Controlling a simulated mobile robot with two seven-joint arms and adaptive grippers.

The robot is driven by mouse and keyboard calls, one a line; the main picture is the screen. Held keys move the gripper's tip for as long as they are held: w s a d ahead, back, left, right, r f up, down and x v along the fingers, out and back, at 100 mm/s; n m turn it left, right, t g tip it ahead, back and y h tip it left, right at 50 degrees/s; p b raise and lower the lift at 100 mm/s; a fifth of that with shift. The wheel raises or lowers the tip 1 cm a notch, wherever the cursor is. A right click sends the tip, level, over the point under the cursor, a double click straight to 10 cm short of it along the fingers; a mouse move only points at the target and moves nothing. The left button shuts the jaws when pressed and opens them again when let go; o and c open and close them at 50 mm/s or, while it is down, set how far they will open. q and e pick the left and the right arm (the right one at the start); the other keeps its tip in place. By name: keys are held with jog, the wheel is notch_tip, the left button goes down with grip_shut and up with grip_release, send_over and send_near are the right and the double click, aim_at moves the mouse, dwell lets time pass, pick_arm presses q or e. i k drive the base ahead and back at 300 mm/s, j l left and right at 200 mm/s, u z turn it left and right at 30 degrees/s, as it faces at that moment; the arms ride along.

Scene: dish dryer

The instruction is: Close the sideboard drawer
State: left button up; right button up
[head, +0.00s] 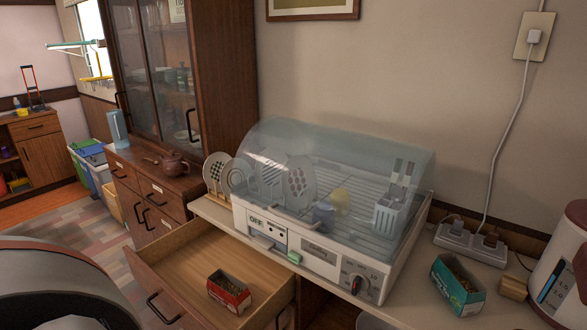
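The sideboard drawer (190,255) stands pulled open in the head view, below the counter with the dish dryer. Its wooden front panel (143,283) with a dark handle (163,308) faces the lower left. The lower part of the drawer is cut off by the picture's bottom edge. Neither of my grippers shows in this view.
A dish dryer (310,240) with a clear cover holds plates and cups above the drawer. A power strip (470,240) and green box (457,285) lie to its right. A large dark rounded object (60,295), unclear what, fills the lower left near the drawer front.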

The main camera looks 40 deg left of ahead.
aim_at(175, 269)
jog(key=u, duration=2.1)
